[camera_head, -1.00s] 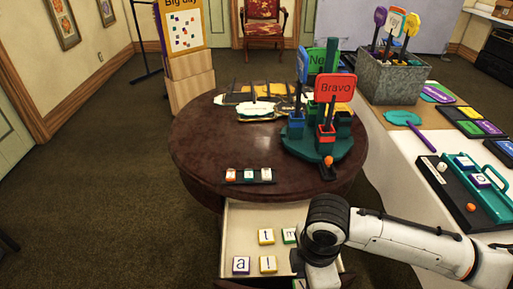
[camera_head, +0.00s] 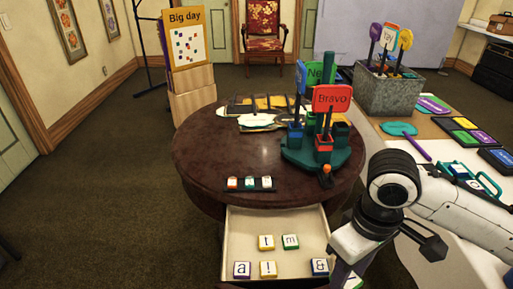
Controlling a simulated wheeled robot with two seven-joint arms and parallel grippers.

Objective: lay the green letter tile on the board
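My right gripper (camera_head: 392,248) hangs over the drawer's right side, apart from the "m" tile. Its fingers are partly hidden, and I cannot tell its opening. My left gripper is out of view.
A teal stand (camera_head: 345,160) with signs is on the round table (camera_head: 205,150). A metal bin (camera_head: 388,95) stands on the right table.

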